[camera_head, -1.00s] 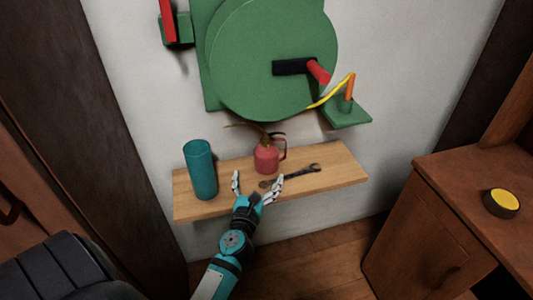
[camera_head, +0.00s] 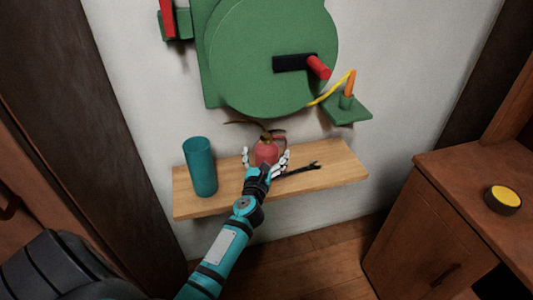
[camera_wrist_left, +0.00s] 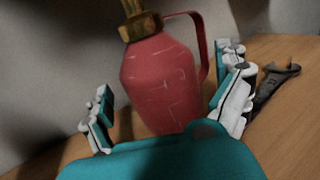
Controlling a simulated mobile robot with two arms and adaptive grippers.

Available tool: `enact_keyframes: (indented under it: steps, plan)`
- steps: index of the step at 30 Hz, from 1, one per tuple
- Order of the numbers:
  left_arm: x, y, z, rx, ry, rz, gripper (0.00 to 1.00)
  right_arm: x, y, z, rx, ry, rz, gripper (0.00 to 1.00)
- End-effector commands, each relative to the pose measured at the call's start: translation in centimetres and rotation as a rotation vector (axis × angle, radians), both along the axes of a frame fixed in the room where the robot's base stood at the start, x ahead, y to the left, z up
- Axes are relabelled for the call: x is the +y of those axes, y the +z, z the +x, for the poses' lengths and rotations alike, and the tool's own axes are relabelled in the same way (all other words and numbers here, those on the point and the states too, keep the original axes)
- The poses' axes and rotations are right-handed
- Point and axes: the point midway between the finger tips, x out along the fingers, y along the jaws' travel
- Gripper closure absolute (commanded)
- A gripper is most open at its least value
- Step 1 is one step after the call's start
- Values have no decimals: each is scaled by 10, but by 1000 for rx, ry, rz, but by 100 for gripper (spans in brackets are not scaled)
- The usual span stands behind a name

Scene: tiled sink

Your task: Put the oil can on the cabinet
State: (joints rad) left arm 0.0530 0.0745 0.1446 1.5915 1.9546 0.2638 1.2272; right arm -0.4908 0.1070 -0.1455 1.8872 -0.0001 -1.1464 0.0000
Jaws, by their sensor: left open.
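The red oil can (camera_head: 266,150) stands upright on the wooden wall shelf (camera_head: 330,172), with its brass neck and thin spout on top. My left gripper (camera_head: 265,158) is open, with one finger on each side of the can. In the left wrist view the can (camera_wrist_left: 160,80) fills the middle between the spread fingers (camera_wrist_left: 165,115), with its handle on the right. Gaps show between the fingers and the can. The brown wooden cabinet (camera_head: 440,190) stands at the right. My right gripper is not in view.
A teal cylinder (camera_head: 200,167) stands on the shelf left of the can. A dark wrench (camera_head: 300,169) lies just right of my gripper. A yellow-topped round object (camera_head: 503,199) sits on the cabinet. A green machine (camera_head: 265,60) is above the shelf.

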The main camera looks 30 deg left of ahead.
Motion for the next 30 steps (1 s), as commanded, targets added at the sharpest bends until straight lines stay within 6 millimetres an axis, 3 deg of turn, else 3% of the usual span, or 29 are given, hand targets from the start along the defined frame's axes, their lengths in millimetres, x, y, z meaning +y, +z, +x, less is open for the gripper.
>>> enact_keyframes:
  steps: [2, 20, 30]
  plan:
    - [0, 0, 0, 0, 0, 0, 8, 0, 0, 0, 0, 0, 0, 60]
    - [0, 2, 0, -3, -1, 0, 85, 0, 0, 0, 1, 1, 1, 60]
    - [-2, 4, 1, -3, -1, 0, 85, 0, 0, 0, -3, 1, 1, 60]
